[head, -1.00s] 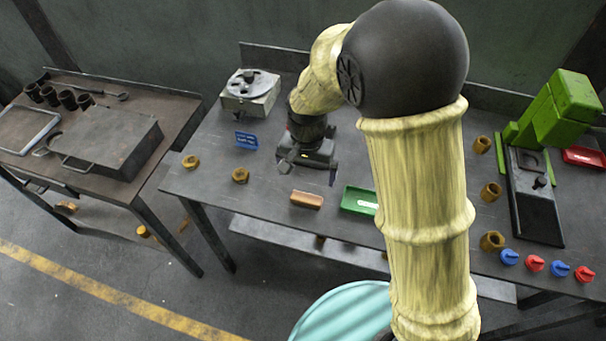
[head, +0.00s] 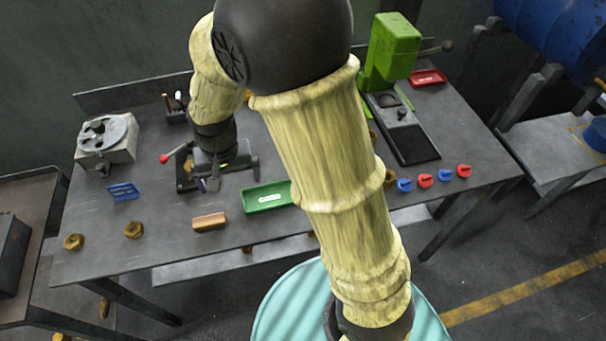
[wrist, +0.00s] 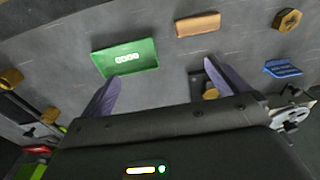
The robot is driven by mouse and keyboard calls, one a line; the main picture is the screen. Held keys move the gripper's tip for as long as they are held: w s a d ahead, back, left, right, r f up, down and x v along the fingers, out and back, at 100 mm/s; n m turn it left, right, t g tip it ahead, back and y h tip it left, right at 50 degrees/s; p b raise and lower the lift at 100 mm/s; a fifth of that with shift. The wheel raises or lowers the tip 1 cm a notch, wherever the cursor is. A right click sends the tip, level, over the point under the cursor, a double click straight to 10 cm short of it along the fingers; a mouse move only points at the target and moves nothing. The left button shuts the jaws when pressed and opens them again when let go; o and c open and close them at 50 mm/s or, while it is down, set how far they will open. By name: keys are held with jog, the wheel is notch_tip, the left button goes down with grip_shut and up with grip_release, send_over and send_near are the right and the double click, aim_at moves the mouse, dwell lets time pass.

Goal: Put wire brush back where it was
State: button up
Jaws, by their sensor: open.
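I cannot single out a wire brush for certain. A plain orange-brown block (head: 209,221) lies near the bench's front edge, left of the green tray (head: 266,198); the block also shows in the wrist view (wrist: 197,25), its underside hidden. My gripper (head: 213,184) is over the bench, behind the block. A dark holder (head: 177,116) with upright tools stands at the back of the bench, partly beside my arm.
A dark fixture with a red-knobbed lever (head: 166,158) is close beside my gripper. A blue sign (head: 123,191), brass nuts (head: 134,229) and a grey turntable box (head: 106,140) are to the left. A green press (head: 392,50) and several coloured knobs (head: 425,180) are to the right.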

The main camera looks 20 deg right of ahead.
jog(key=s+d+r+t, duration=0.1)
jog(key=s+d, duration=0.2)
jog(key=d, duration=0.5)
jog(key=s+d+r+t, duration=0.1)
jog(key=s+d, duration=0.3)
jog(key=d, duration=0.4)
jog(key=shift+s+d+r+n, duration=0.15)
jog(key=shift+s+r+n, duration=0.15)
jog(key=shift+r, duration=0.25)
jog(key=shift+w, duration=0.25)
jog(key=shift+s, duration=0.15)
jog(key=shift+s, duration=0.1)
